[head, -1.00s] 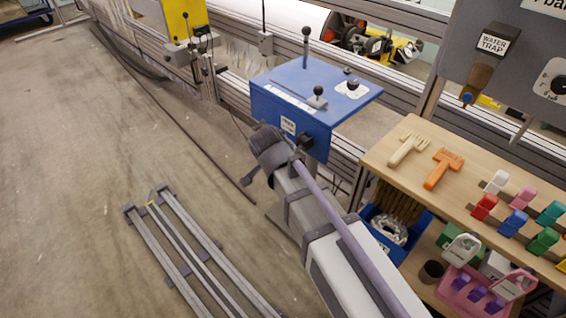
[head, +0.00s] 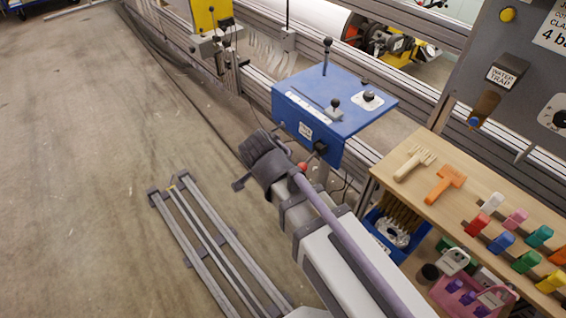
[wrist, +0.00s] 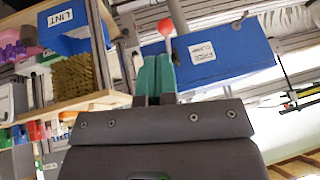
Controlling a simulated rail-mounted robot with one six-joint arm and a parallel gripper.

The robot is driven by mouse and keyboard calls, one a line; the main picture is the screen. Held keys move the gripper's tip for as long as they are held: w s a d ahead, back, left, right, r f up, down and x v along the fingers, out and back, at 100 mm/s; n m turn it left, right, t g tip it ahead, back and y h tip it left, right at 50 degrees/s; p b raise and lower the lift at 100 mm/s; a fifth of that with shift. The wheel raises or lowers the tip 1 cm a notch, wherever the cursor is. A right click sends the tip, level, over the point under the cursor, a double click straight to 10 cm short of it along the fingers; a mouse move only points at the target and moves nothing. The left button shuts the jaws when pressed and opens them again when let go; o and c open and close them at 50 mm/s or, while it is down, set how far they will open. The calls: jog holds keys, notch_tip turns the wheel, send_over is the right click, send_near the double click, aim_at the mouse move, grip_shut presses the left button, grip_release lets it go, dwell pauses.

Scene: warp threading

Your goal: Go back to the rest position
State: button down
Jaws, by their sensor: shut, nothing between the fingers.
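My gripper (wrist: 155,78) shows in the wrist view as two green fingers pressed together with nothing between them. In the head view my arm reaches from the lower right toward the blue control box (head: 335,100), and the fingers cannot be made out there. The blue box also shows in the wrist view (wrist: 225,50), beyond the fingertips. A red ball knob (wrist: 165,27) on a grey rod appears just above the fingertips; contact cannot be told. The red knob (head: 303,167) also shows beside my wrist in the head view.
A wooden bench (head: 440,205) with a fork, an orange tool and coloured pieces stands at right, with a blue bin (head: 385,238) and pink caddy (head: 462,298) below. A rail frame (head: 200,235) lies on the floor. Open floor (head: 80,150) is at left.

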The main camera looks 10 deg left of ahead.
dwell(0.3)
jog(key=s+d+f+n+g+y, duration=0.2)
jog(key=d+n+g, duration=0.45)
jog(key=d, duration=2.25)
notch_tip(320, 180, up, 14)
jog(key=p, duration=1.4)
jog(key=shift+w+r+p, duration=0.2)
jog(key=shift+w+p, duration=0.1)
jog(key=shift+p, duration=0.1)
jog(key=c, duration=1.8)
grip_release()
jog(key=shift+n+t, duration=0.25)
